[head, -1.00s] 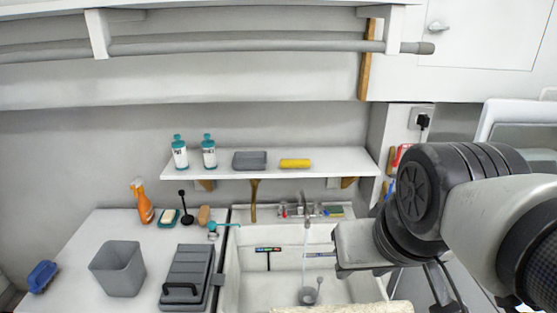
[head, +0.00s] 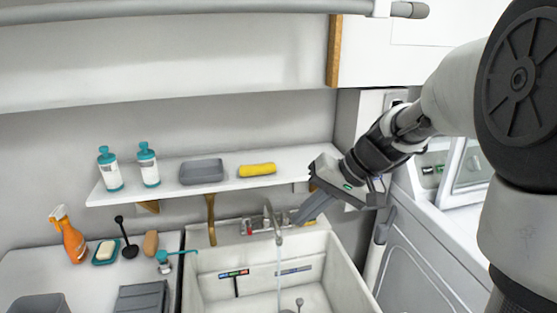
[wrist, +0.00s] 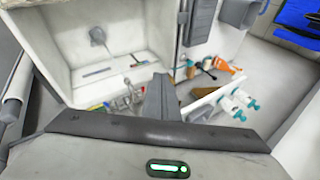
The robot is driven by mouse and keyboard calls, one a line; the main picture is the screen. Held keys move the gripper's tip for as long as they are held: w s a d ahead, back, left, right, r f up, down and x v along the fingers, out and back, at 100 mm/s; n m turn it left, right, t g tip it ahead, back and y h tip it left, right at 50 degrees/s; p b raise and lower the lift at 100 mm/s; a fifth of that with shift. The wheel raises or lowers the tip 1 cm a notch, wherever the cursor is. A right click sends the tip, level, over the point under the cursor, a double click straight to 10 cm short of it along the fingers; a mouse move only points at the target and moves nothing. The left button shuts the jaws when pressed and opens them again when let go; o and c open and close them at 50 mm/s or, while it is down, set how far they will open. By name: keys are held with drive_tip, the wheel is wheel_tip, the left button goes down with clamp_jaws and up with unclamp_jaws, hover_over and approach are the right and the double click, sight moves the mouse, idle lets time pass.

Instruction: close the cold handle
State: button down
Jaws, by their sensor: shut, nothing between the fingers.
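The faucet (head: 271,216) stands at the back of the white sink (head: 345,262), and a thin stream of water runs from its spout. A handle with a red mark (head: 249,227) is at its left. The cold handle's side, at the right of the spout, is close to my fingertips and hard to make out. My gripper (head: 299,221) is shut and empty, reaching down-left to just right of the faucet; I cannot tell if it touches. In the wrist view the faucet (wrist: 127,99) is just left of my gripper (wrist: 160,82).
A white shelf (head: 225,188) with two bottles, a grey tray (head: 201,171) and a yellow roll (head: 257,170) hangs above the faucet. A white appliance (head: 425,255) stands right of the sink.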

drive_tip(key=w+d+f+m+t+y+b, duration=0.1)
drive_tip(key=w+d+f+y+b, duration=0.15)
drive_tip(key=w+f, duration=0.5)
drive_tip(key=w+d+f+m+t+y+b, duration=0.1)
drive_tip(key=w+d+f+t+y+b, duration=0.15)
drive_tip(key=w+f, duration=0.5)
drive_tip(key=w+d+f+m+t+b, duration=0.45)
drive_tip(key=w+d+f+t, duration=0.25)
drive_tip(key=w+d+f, duration=0.45)
drive_tip(key=w+a+f, duration=0.2)
drive_tip(key=w+a, duration=0.2)
drive_tip(key=a, duration=0.5)
drive_tip(key=shift+a+f+b, duration=0.25)
drive_tip(key=shift+f+b, duration=0.1)
drive_tip(key=shift+m, duration=0.25)
